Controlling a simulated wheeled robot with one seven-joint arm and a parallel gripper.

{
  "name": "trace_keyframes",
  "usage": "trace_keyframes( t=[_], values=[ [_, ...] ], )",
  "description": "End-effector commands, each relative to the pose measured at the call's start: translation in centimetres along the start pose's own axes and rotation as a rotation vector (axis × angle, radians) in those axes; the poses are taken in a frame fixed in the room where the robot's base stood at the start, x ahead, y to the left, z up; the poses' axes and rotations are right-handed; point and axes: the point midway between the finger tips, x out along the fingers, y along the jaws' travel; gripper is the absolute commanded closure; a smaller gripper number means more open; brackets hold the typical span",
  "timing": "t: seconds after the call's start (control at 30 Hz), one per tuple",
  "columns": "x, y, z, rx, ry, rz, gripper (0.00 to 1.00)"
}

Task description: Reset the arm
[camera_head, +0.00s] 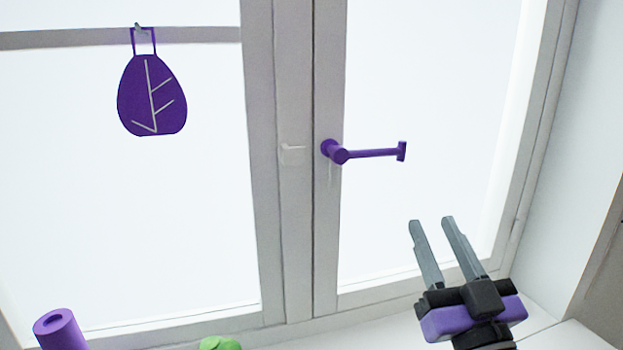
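My gripper (430,220) is in the lower right of the head view, with a dark and purple body and two grey fingers pointing up. The fingers stand apart with nothing between them, so it is open and empty. It shows in front of the right window pane and the sill, below and to the right of a purple window handle (370,153). The gripper and the handle appear apart. The handle lies roughly horizontal and points right. The rest of my arm is cut off by the bottom edge.
A purple leaf-shaped hanging (152,95) hangs from a hook on a grey bar at upper left. A purple cylinder (60,329) stands at lower left, and a green object (220,343) is partly cut off beside it. The white window frame (290,200) fills the background.

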Motion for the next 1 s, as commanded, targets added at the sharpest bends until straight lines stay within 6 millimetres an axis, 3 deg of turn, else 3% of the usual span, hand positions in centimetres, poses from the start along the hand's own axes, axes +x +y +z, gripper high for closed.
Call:
trace_keyframes(
  t=[0.1, 0.4, 0.63, 1.0],
  values=[
    [-4.3, 0.4, 2.5, 0.047, -0.023, 0.053, 0.64],
    [-15.2, 0.8, 6.4, 0.103, -0.096, 0.152, 0.64],
    [-23.7, 0.4, 8.1, 0.103, -0.19, 0.189, 0.64],
    [-37.0, -0.9, 9.0, 0.047, -0.443, 0.17, 0.64]
  ],
)
